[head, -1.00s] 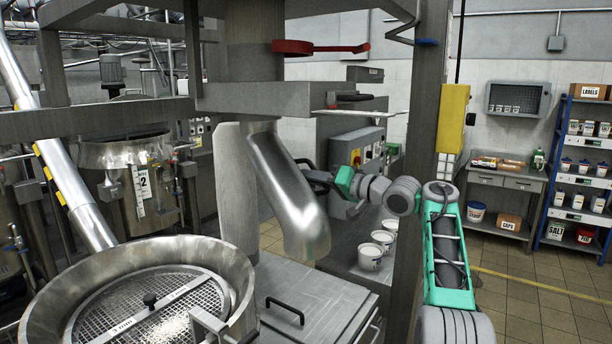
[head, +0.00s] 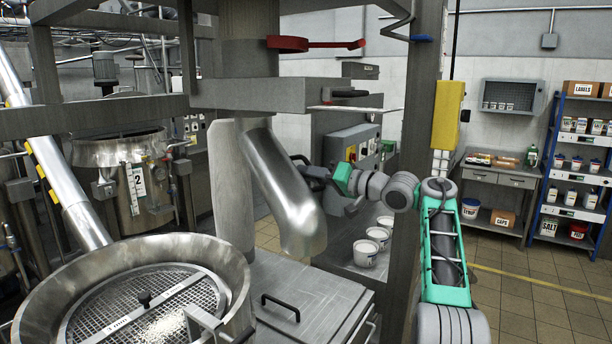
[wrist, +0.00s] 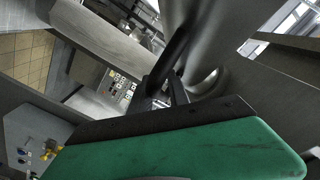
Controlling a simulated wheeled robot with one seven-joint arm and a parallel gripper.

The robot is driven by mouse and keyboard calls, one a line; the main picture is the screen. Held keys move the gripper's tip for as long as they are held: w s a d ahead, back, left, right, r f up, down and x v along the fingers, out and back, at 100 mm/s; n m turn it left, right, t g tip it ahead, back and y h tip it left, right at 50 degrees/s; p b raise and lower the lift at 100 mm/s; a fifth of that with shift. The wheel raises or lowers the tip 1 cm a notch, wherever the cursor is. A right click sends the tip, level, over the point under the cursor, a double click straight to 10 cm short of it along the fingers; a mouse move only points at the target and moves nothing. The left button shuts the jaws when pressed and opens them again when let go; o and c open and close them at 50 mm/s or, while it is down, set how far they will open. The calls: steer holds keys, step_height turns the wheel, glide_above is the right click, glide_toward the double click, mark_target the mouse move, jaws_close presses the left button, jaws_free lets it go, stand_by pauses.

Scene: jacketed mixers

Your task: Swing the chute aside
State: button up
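The chute (head: 285,190) is a bright curved metal trough hanging from the grey column in the middle of the head view. Its lower end is over the grey cabinet, to the right of the round sieve hopper (head: 240,275) and apart from it. A dark handle (head: 300,160) sticks out from the chute's right side. My gripper (head: 322,178) reaches it from the right, and its fingers look closed around the handle bar. In the wrist view the dark handle bar (wrist: 177,48) runs down to the black fingers (wrist: 170,90), with the shiny chute behind. The exact grip is partly hidden.
A grey cabinet (head: 315,290) stands below the chute. White pails (head: 366,254) sit behind it, close to my arm. A red lever (head: 320,44) is overhead. Open tiled floor lies at right.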

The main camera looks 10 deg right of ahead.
steer(key=b+v, duration=0.1)
steer(key=v, duration=0.6)
steer(key=shift+b, duration=0.4)
steer(key=shift+o, duration=0.5)
